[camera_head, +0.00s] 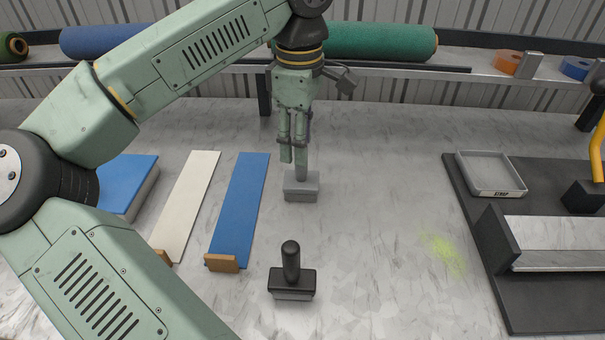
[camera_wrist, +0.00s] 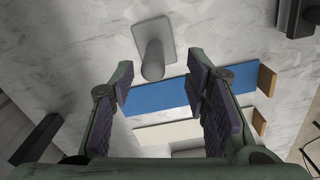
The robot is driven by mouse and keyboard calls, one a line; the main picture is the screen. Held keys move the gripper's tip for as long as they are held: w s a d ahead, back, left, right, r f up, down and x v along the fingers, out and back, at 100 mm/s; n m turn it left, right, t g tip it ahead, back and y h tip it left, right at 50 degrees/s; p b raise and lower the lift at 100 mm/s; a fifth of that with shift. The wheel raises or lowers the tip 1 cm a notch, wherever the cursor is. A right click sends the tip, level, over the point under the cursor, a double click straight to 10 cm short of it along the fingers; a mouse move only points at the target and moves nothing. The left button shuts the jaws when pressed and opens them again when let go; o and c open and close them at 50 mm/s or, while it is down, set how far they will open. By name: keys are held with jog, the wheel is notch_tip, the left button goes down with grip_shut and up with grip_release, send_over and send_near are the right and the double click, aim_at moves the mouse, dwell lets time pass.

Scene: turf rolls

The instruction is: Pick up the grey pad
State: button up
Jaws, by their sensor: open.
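The grey pad (camera_head: 301,190) is a small flat grey block with an upright round grey handle, standing on the marbled table right of the blue strip. In the wrist view the pad (camera_wrist: 167,32) lies beyond my fingertips, its handle pointing toward the camera. My gripper (camera_head: 293,155) points down above the pad, and its fingers partly overlap the handle in the head view. In the wrist view my gripper (camera_wrist: 159,84) is open with nothing between its fingers. The handle appears just beyond the gap; I see no contact.
A black-handled tool (camera_head: 291,283) stands nearer the front. A blue strip (camera_head: 240,205), white strip (camera_head: 186,205) and blue block (camera_head: 128,182) lie left. A grey tray (camera_head: 490,174) sits on a dark mat (camera_head: 520,308) at right.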

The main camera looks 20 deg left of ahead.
aim_at(301, 170)
jog(key=shift+w+d+f+p, duration=0.15)
jog(key=shift+f+p, duration=0.4)
jog(key=shift+f, duration=1.2)
jog(key=shift+w+a+f+p, duration=0.15)
jog(key=shift+f+p, duration=0.35)
jog(key=shift+f, duration=1.2)
jog(key=shift+d, duration=0.1)
jog(key=shift+c, duration=0.6)
grip_shut()
